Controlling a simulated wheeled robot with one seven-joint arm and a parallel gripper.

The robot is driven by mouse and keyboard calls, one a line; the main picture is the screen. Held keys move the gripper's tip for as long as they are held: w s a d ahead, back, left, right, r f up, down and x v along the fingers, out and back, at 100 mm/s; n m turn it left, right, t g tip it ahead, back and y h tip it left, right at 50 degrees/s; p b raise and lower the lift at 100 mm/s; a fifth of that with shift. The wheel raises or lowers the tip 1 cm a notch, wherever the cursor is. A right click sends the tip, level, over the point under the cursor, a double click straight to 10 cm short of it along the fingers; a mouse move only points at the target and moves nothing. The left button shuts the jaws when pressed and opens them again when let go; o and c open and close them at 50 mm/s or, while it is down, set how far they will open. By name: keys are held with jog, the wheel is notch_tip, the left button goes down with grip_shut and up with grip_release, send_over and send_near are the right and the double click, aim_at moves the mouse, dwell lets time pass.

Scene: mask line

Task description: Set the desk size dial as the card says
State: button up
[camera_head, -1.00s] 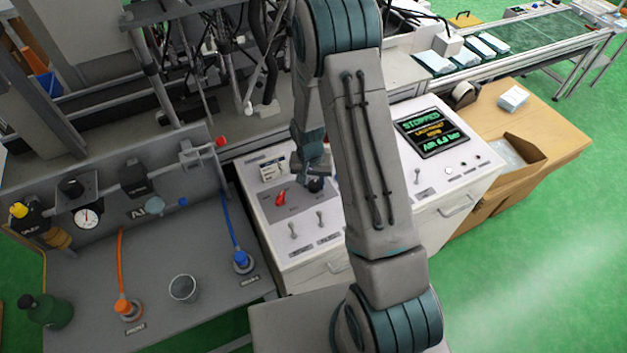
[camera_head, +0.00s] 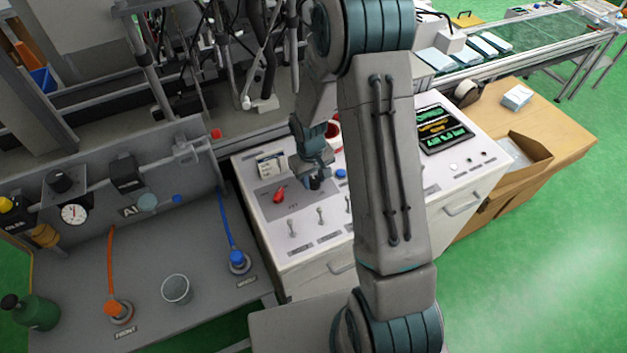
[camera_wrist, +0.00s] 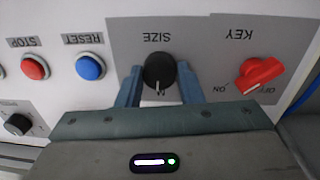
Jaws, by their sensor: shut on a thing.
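The black round size dial (camera_wrist: 160,70) sits on the grey panel under the printed word SIZE in the wrist view. Its white pointer line points at the letter M on the near side. My gripper (camera_wrist: 160,88) is shut on the dial, with one blue finger on each side. In the head view my gripper (camera_head: 315,178) is over the desk panel, and the dial is mostly hidden beneath it. A small white card (camera_head: 270,165) stands at the back left of the desk; its print is too small to read.
A red key switch (camera_wrist: 259,75) is close beside the dial, with blue reset (camera_wrist: 90,67) and red stop (camera_wrist: 35,67) buttons on the other side. Toggle switches (camera_head: 320,215) stand on the desk's front. A lit display (camera_head: 443,128) is at the desk's right.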

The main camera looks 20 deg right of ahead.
aim_at(314, 183)
jog(key=n, duration=0.5)
jog(key=shift+n+b, duration=0.3)
jog(key=n, duration=0.2)
jog(key=n+p, duration=0.1)
jog(key=n, duration=0.1)
jog(key=shift+n+t+y, duration=0.3)
jog(key=shift+n, duration=0.3)
jog(key=o, duration=1)
jog(key=shift+c, duration=0.2)
jog(key=shift+r, duration=0.1)
notch_tip(314, 183, up, 14)
jog(key=shift+s+a, duration=0.15)
jog(key=shift+s, duration=0.3)
